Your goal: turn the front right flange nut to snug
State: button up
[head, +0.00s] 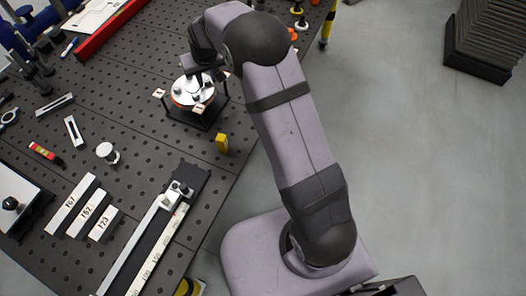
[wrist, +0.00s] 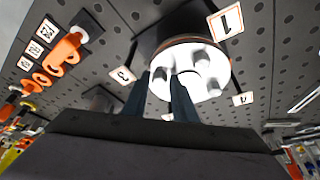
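The round pale flange (head: 184,92) has an orange-red rim and sits on a dark stand on the perforated table. Several pale nuts or studs stand on its face, and numbered tags surround it. In the wrist view the flange (wrist: 214,76) is bright and overexposed, so nut edges are hard to read. My gripper (head: 205,78) is over the flange, partly hidden by my wrist. In the wrist view the two dark fingers of my gripper (wrist: 161,76) reach the flange face, apart, with a pale shape between them. I cannot tell whether they press on it.
A yellow block (head: 222,143) stands near the table edge, below the flange. A white round piece (head: 107,152), labelled white bars (head: 69,204) and a long rail (head: 140,243) lie on the table. In the wrist view, orange parts (wrist: 62,50) stand at upper left.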

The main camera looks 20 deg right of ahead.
jog(key=shift+d+n+y, duration=0.15)
jog(key=shift+n+y, duration=0.15)
jog(key=shift+n, duration=0.6)
jog(key=shift+r+b, duration=0.15)
jog(key=shift+b, duration=0.15)
jog(key=s+b+v, duration=0.1)
jog(key=b+v, duration=0.2)
jog(key=v, duration=0.4)
jog(key=s+d+f+g, duration=0.1)
jog(key=s+d+f, duration=0.1)
jog(key=s, duration=0.7)
jog(key=s+d+f+m+g, duration=0.1)
jog(key=s+d+f, duration=0.1)
jog(key=s, duration=0.8)
jog(key=s+d+f+m+g+h+b, duration=0.1)
jog(key=s+f, duration=0.3)
jog(key=s, duration=0.5)
jog(key=shift+d+f+g, duration=0.35)
jog(key=shift+d+g, duration=0.15)
jog(key=shift+d, duration=0.2)
jog(key=shift+s, duration=0.15)
